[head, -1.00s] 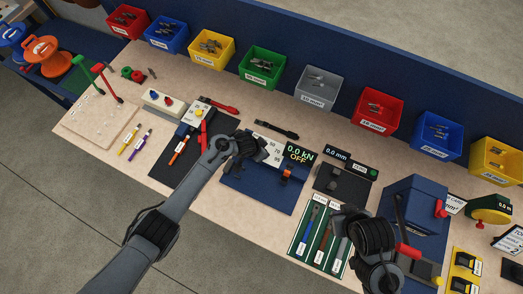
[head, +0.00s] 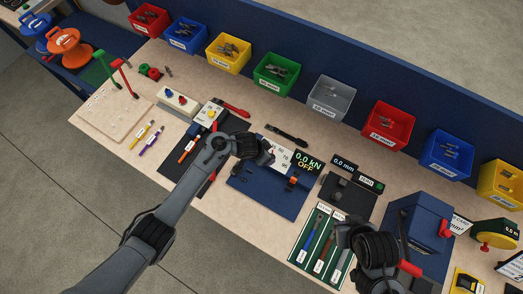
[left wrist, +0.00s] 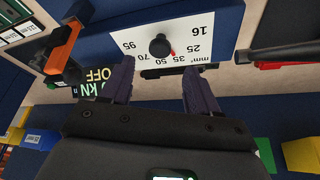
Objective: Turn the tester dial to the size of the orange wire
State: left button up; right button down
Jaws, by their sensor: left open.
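The tester (head: 265,195) is a blue unit with a lit display (head: 308,160) reading 0.0 kN OFF. In the left wrist view its dial (left wrist: 159,45) is a black knob on a white plate with upside-down sizes from 16 to 95 mm². The red pointer mark (left wrist: 173,53) lies at about 35. My left gripper (left wrist: 158,82) is open, its fingers apart and pointing at the dial plate, the knob between their lines and not visibly touched. It also shows in the head view (head: 264,154), partly covering the plate. An orange wire (head: 187,150) lies on a black mat; its label is unreadable.
An orange piece (left wrist: 63,47) stands at the tester beside the dial plate. Coloured bins line the back. A green tray (head: 300,253) with several tools lies right of the tester. My right arm crosses the lower right; its fingertips are out of view.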

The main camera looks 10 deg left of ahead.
pick_arm(q)
jog(key=v, duration=0.4)
jog(key=shift+r+p, duration=0.3)
jog(key=shift+p, duration=0.1)
